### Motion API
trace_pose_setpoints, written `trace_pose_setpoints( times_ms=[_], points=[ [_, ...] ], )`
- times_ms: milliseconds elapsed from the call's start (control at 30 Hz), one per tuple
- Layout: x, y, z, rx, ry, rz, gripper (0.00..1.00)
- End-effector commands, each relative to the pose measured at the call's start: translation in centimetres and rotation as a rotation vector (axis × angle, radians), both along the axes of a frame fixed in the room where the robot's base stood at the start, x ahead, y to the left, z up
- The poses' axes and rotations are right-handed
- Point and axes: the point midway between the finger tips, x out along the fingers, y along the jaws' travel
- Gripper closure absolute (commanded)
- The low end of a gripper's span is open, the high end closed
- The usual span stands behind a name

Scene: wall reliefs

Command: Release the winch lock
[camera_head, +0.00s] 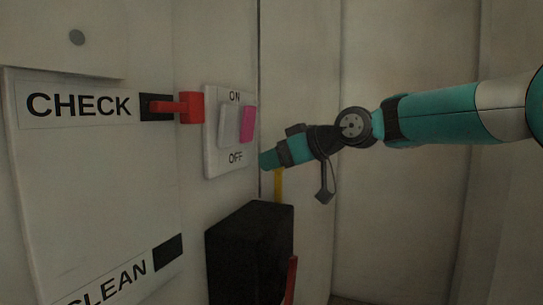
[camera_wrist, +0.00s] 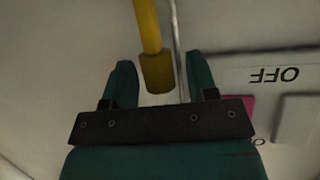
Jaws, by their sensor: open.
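A yellow bar (camera_head: 279,185) stands upright above a black box (camera_head: 250,255) at the wall in the head view. In the wrist view the yellow bar (camera_wrist: 148,28) comes in from the top, and its thicker end lies between the fingertips of my gripper (camera_wrist: 159,62). The gripper is open, with a gap on both sides of the bar. In the head view my gripper (camera_head: 267,159) is just above the box, at the bar's top end. No part is labelled as the winch lock, so I cannot tell for sure which it is. The bar's lower end is partly hidden by the box.
An ON/OFF switch plate (camera_head: 212,160) with a pink rocker (camera_head: 247,124) is left of my gripper. A red lever (camera_head: 190,107) sits by the CHECK label (camera_head: 78,105). Another red handle (camera_head: 291,278) is at the box's right side. The right is clear apart from my arm.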

Motion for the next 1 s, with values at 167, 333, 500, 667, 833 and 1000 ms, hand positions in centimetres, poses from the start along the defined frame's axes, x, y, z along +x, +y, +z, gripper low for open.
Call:
trace_pose_setpoints(
  times_ms=[167, 333, 500, 667, 833, 1000],
  points=[
    [0.51, 0.94, -0.44, -0.001, 0.0, -0.001, 0.47],
    [0.58, 1.04, -0.56, -0.001, 0.0, -0.001, 0.47],
    [0.57, 1.02, -0.55, -0.001, 0.0, -0.001, 0.61],
    [0.56, 1.01, -0.54, -0.001, 0.0, -0.001, 0.98],
    [0.55, 1.0, -0.57, 0.001, -0.001, -0.001, 1.0],
    [0.32, 1.13, -0.81, 0.024, -0.01, 0.005, 1.0]
  ],
)
